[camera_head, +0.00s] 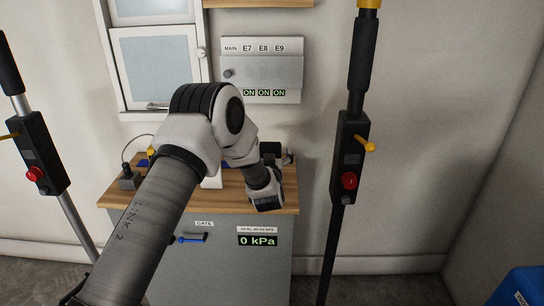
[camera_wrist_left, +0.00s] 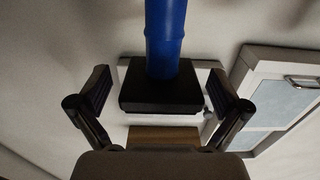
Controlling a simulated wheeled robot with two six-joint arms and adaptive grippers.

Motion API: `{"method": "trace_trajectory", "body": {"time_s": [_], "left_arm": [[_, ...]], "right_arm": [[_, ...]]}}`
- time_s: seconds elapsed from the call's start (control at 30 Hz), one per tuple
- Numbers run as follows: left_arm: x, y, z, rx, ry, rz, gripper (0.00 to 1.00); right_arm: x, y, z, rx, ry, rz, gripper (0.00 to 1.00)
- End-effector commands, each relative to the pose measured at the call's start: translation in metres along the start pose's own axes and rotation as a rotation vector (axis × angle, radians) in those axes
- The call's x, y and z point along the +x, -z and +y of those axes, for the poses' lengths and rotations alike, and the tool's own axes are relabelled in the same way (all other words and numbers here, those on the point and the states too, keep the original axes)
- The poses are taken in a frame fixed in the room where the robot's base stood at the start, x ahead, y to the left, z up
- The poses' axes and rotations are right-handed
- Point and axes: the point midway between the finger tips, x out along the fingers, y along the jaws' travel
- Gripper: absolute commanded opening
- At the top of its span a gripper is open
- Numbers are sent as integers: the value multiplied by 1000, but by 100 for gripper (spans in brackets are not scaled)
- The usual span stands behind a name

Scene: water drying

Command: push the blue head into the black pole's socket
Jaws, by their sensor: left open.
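In the left wrist view a blue cylinder with a black block (camera_wrist_left: 160,90) at its end, seemingly the blue head (camera_wrist_left: 165,35), lies between the spread fingers of my left gripper (camera_wrist_left: 160,84). There is a gap on each side, and the fingers do not touch it. In the head view this gripper is above the cabinet top, largely hidden by its own arm, and I cannot make out the blue head there. The black pole (camera_head: 327,250) stands upright, slightly tilted, right of the cabinet, with a control box, red button and yellow lever. I cannot identify its socket. My right gripper is not in view.
A grey cabinet (camera_head: 222,265) with a wooden top stands against the wall. A silver-shafted pole (camera_head: 78,228) is at the left. A window (camera_head: 160,60) and a switch panel (camera_head: 262,72) are on the wall. A blue bin (camera_head: 525,287) is at the lower right.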

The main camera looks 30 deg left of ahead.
Motion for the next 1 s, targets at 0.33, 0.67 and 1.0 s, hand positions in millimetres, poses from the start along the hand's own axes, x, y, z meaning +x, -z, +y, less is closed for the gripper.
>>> {"method": "trace_trajectory", "body": {"time_s": [0.33,0.67,1.0], "left_arm": [[8,-1,0,0,-1,-1,75],[8,0,0,0,-1,-1,35],[8,43,0,-4,0,3,35]], "right_arm": [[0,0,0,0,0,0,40],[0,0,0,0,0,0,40],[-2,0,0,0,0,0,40]]}}
